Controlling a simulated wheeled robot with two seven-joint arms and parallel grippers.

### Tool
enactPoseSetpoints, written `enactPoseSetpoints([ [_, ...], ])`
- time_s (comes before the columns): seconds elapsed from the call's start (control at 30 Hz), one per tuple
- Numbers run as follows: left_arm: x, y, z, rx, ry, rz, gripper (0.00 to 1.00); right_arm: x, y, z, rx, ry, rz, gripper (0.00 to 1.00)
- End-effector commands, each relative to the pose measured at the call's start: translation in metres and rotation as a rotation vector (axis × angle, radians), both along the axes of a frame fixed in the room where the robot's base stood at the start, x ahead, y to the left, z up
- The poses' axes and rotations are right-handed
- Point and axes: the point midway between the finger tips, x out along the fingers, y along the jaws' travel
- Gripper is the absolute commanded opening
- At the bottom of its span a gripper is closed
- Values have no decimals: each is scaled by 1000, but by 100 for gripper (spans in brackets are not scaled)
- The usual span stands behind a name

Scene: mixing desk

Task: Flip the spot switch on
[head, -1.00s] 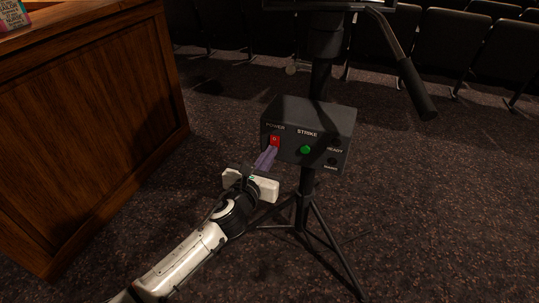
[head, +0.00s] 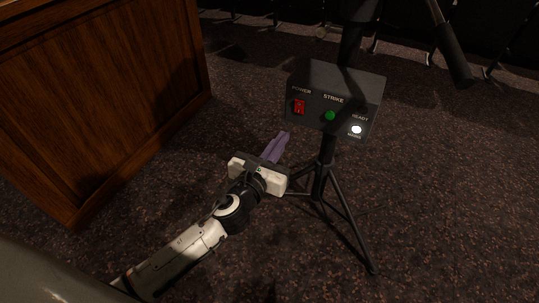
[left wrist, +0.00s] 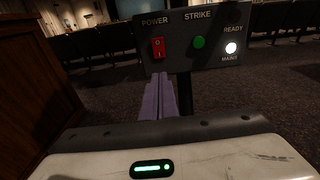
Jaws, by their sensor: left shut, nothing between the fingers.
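The black control box (head: 338,87) hangs on a tripod stand. Its red POWER rocker switch (head: 299,107) is on the left of the face; it also shows in the left wrist view (left wrist: 158,48). The green STRIKE button (head: 330,116) is in the middle. The round lamp (head: 356,130) between the READY and MAINS labels is lit white, also in the left wrist view (left wrist: 231,48). My left gripper (head: 282,140) is shut and empty, below and left of the box and apart from it. In the left wrist view its purple fingers (left wrist: 159,98) point toward the box, below the switch. My right gripper is not in view.
The tripod legs (head: 347,222) spread on the dark carpet below the box. A wooden desk (head: 105,95) stands at the left. A black handle (head: 453,55) juts out at the upper right. Open carpet lies right of the tripod.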

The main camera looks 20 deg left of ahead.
Motion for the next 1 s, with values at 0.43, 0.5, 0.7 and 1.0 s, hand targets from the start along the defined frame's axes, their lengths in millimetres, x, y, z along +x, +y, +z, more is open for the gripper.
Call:
enactPoseSetpoints([
  [0.43,-57,5,-7,0,0,0,0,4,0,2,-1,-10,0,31],
  [0.5,-57,5,-7,0,0,0,0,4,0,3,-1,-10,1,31],
  [0.7,-57,5,-7,0,0,0,0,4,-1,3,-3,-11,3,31],
  [1.0,-59,5,-8,-28,10,5,0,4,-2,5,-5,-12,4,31],
])
